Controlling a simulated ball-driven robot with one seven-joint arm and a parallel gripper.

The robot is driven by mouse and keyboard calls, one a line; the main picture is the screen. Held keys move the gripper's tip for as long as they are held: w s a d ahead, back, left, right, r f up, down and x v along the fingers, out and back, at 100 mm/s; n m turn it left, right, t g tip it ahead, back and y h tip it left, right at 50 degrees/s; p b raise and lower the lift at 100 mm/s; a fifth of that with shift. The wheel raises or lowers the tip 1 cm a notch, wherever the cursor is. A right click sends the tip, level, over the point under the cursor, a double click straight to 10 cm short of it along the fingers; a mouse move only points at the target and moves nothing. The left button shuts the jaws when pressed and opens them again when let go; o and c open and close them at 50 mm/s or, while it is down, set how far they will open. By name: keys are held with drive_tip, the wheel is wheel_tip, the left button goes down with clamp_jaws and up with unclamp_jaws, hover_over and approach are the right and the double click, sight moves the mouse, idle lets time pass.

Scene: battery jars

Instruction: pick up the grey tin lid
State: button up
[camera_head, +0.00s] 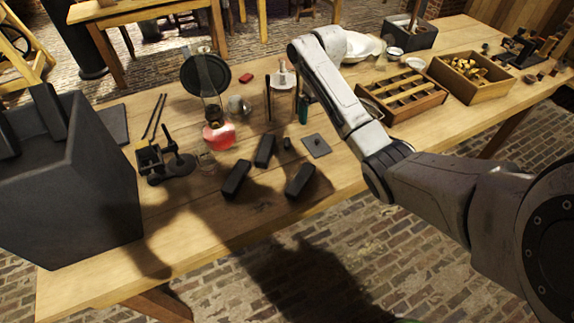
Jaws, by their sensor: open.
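A flat, square dark grey piece with a small knob (316,148) lies on the wooden table near its front edge, right of the black blocks. It looks like the grey tin lid, though its material is hard to tell. My arm reaches in from the right, and its raised forearm passes just right of this piece, apart from it in the picture. The fingers of my gripper cannot be made out; the arm's far end is beside a white dish (362,46) at the back of the table.
Black blocks (265,150) lie left of the lid. A green bottle (303,112) and a stand (281,95) are behind it, with a red-liquid flask (218,134) farther left. Wooden trays (404,97) (470,78) stand right; a large dark box (85,180) fills the left end.

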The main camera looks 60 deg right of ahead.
hover_over(317, 140)
drive_tip(key=f, duration=0.5)
drive_tip(key=shift+w+d+f, duration=0.15)
drive_tip(key=shift+w+d, duration=0.2)
drive_tip(key=shift+w, duration=0.05)
drive_tip(key=f, duration=0.4)
drive_tip(key=shift+s+a+p, duration=0.3)
drive_tip(key=shift+s+p, duration=0.05)
drive_tip(key=shift+s, duration=0.05)
drive_tip(key=shift+f, duration=0.55)
drive_tip(key=shift+c, duration=0.5)
drive_tip(key=c, duration=1)
drive_tip(key=shift+o, duration=0.2)
drive_tip(key=shift+w+r, duration=0.1)
